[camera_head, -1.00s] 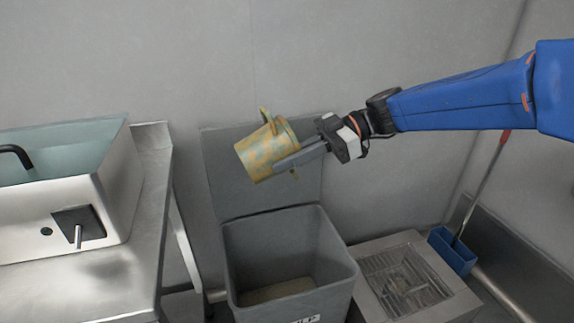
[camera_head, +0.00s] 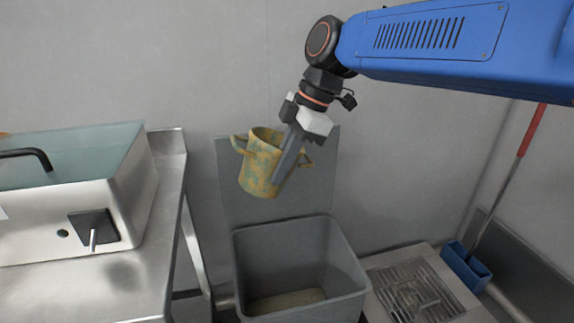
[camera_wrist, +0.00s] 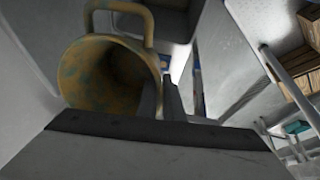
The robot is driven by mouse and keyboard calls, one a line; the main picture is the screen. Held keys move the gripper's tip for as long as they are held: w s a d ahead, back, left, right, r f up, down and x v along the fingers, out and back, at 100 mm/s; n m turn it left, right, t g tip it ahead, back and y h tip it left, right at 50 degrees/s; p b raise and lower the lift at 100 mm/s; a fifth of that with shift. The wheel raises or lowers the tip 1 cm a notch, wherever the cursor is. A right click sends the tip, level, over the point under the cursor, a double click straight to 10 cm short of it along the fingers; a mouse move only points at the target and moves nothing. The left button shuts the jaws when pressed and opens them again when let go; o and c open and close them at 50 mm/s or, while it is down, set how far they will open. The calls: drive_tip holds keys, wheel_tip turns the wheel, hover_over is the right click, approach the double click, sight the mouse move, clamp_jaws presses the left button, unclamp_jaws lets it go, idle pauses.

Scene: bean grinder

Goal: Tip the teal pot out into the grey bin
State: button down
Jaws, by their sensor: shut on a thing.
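The pot (camera_head: 258,168) is mottled teal and ochre, with two side handles and an open mouth. My gripper (camera_head: 279,172) is shut on its right side and holds it in the air above the grey bin (camera_head: 300,238). The pot leans slightly, mouth up, base toward the lower left. In the wrist view the pot (camera_wrist: 85,75) shows its round mouth and one handle, beside the dark fingers (camera_wrist: 160,98). Its inside is shaded, and I cannot tell what lies at the bottom. The bin is open, lid raised against the wall, with tan material on its floor.
A floor drain grate (camera_head: 415,292) lies right of the bin.

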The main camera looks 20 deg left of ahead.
sight(266, 184)
drive_tip(key=shift+s+a+f+t+h, duration=0.25)
drive_tip(key=shift+s+a+t+h, duration=0.2)
drive_tip(key=shift+a+t+h, duration=0.35)
drive_tip(key=shift+s+a+f+t+h, duration=0.2)
drive_tip(key=shift+s+a+t+h, duration=0.3)
drive_tip(key=shift+h, duration=0.5)
